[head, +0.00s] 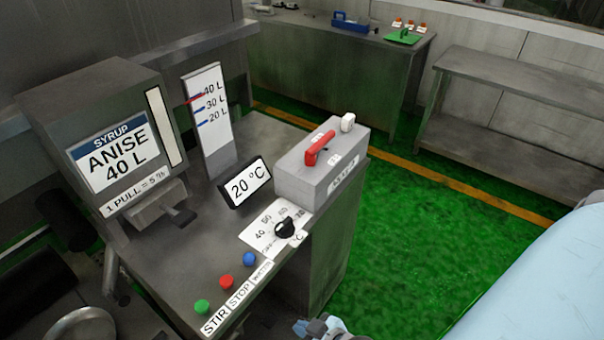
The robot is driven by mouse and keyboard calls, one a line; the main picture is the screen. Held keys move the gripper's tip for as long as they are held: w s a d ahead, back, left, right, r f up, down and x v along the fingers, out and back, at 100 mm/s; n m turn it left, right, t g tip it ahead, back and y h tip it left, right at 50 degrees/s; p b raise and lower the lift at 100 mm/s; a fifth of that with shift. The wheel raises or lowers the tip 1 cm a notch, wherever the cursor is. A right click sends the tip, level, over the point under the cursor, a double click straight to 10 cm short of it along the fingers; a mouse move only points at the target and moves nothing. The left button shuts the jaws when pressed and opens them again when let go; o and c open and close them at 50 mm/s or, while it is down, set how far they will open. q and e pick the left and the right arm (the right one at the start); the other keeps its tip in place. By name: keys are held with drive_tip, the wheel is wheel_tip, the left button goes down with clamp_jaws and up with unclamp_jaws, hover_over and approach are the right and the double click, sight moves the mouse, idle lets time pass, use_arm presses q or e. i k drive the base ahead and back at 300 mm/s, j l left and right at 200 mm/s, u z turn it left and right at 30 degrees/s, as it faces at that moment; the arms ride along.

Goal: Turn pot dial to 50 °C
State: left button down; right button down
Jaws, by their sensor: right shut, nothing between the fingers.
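The pot dial (285,229) is a black knob on a white scale plate (257,240) at the right edge of the steel console. The numbers 40 and 50 show on the scale; others are small or partly hidden. I cannot tell exactly where the knob points. The display (246,185) behind it reads 20 °C. My right gripper (322,327) shows only in part at the bottom edge, below and apart from the dial. It is shut and empty. My left gripper is not in view.
A grey box with a red lever (319,148) stands just behind the dial. Green, red and blue buttons (249,259) line the console's front. A syrup dispenser (115,150) and level gauge (210,115) stand at left and back. Green floor (410,200) is clear at right.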

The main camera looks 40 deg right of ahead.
sight(284, 229)
drive_tip(key=z, duration=0.95)
